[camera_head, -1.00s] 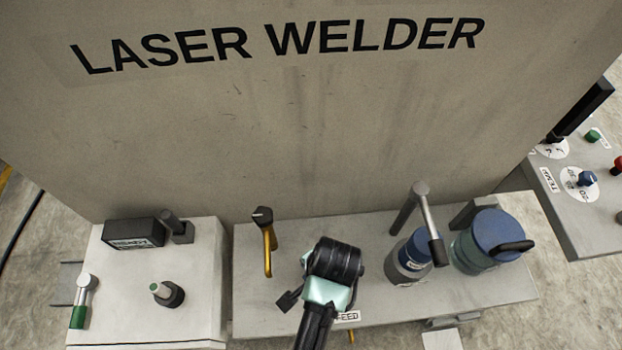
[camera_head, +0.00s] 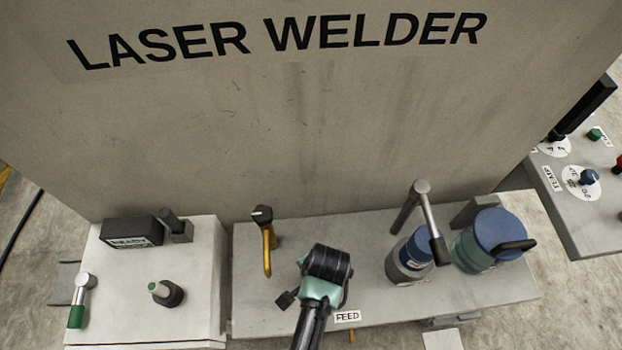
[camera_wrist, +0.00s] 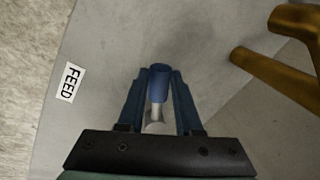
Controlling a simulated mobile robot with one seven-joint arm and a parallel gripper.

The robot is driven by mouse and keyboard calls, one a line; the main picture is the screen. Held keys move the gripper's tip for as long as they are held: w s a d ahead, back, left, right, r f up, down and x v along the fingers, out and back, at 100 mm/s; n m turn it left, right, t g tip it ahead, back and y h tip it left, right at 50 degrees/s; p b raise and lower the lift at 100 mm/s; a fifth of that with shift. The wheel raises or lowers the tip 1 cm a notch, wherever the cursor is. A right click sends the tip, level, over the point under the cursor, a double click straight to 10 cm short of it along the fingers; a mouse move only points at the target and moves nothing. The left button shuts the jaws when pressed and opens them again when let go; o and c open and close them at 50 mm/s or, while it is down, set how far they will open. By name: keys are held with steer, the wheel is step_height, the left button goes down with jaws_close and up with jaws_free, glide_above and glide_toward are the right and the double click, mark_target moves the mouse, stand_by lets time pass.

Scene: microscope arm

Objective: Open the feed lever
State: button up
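In the wrist view the feed lever (camera_wrist: 159,83) shows as a short light metal stem with a blue cap. It stands between the two dark blue fingers of my gripper (camera_wrist: 160,80). The cap is about level with the fingertips. The gap on each side is so thin that I cannot tell whether the fingers touch it. The white FEED label (camera_wrist: 70,82) lies to the left. In the head view my dark wrist (camera_head: 327,262) hides the lever and the fingers. The FEED label (camera_head: 347,316) shows just right of my arm there.
A yellow handle with a black top (camera_head: 267,242) stands to the left, and its yellow part (camera_wrist: 275,72) is right of my gripper in the wrist view. A blue-topped cylinder (camera_head: 412,257) with a metal handle and a blue-lidded jar (camera_head: 490,243) stand to the right. The welder wall (camera_head: 290,130) rises behind.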

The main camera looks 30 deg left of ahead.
jaws_close()
stand_by(1.0)
